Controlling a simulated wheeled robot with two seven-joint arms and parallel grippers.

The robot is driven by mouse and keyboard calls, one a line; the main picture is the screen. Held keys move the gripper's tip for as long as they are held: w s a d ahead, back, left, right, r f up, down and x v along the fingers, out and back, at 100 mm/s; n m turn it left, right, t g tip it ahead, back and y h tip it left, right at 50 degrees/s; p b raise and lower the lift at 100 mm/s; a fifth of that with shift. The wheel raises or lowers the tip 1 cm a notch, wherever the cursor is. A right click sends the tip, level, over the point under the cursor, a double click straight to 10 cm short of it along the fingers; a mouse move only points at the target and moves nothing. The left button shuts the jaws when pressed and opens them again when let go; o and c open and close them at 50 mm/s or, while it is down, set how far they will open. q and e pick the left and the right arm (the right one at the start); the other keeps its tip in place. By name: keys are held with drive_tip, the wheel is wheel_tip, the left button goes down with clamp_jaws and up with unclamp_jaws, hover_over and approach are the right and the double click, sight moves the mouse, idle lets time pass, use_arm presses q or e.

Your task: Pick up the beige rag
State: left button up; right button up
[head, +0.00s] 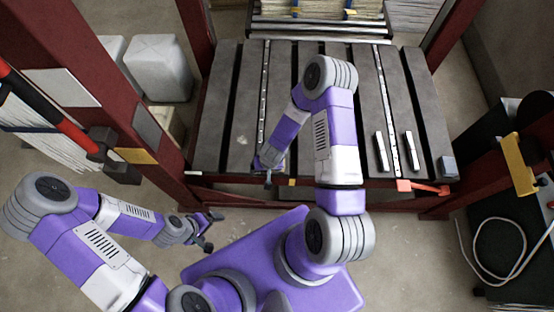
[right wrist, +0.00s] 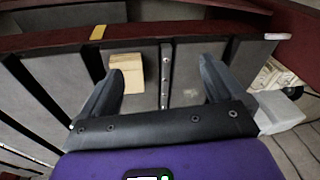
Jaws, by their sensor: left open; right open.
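The beige rag (right wrist: 127,72) looks like a small, folded, block-shaped bundle in the right wrist view. It lies on the grey slatted table top (head: 217,125), near the red front beam. My right gripper (right wrist: 163,78) is open and empty above the table. The rag shows between its two fingers in that view, closer to the left finger, and no contact is visible. In the head view my right gripper (head: 266,172) is small and partly covered by its own arm. I cannot make out the rag there. My left gripper (head: 209,229) is open and empty, in front of the table.
Red posts (head: 456,45) frame the table. Two pale bars (head: 381,151) lie on its right side. White containers (head: 160,67) stand at the left. A black cabinet with a white cable (head: 497,262) stands at the right. The table's middle left is mostly clear.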

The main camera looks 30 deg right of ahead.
drive_tip(key=shift+m+g+h, duration=0.7)
drive_tip(key=shift+m, duration=0.2)
drive_tip(key=w+d, duration=0.1)
drive_tip(key=d, duration=0.1)
drive_tip(key=w+d+f, duration=0.1)
drive_tip(key=w+d, duration=0.1)
drive_tip(key=w+d+f, duration=0.1)
drive_tip(key=d, duration=0.2)
drive_tip(key=shift+w+f, duration=0.2)
drive_tip(key=shift+w+d+f+g, duration=0.15)
drive_tip(key=shift+w+d+g, duration=0.15)
drive_tip(key=shift+d, duration=0.1)
drive_tip(key=shift+w+d+f+b, duration=0.15)
drive_tip(key=shift+f+b, duration=0.6)
drive_tip(key=shift+f, duration=0.55)
drive_tip(key=shift+d+f+b, duration=0.1)
drive_tip(key=shift+f+b, duration=0.6)
drive_tip(key=shift+f, duration=0.55)
drive_tip(key=shift+w+d+f+b, duration=0.15)
drive_tip(key=shift+f+b, duration=0.6)
drive_tip(key=shift+f, duration=0.55)
drive_tip(key=shift+r, duration=0.1)
drive_tip(key=shift+c, duration=0.4)
drive_tip(key=c, duration=1.1)
drive_tip(key=shift+o, duration=0.2)
wheel_tip(320, 180, up, 10)
drive_tip(key=p, duration=0.4)
drive_tip(key=shift+p, duration=0.3)
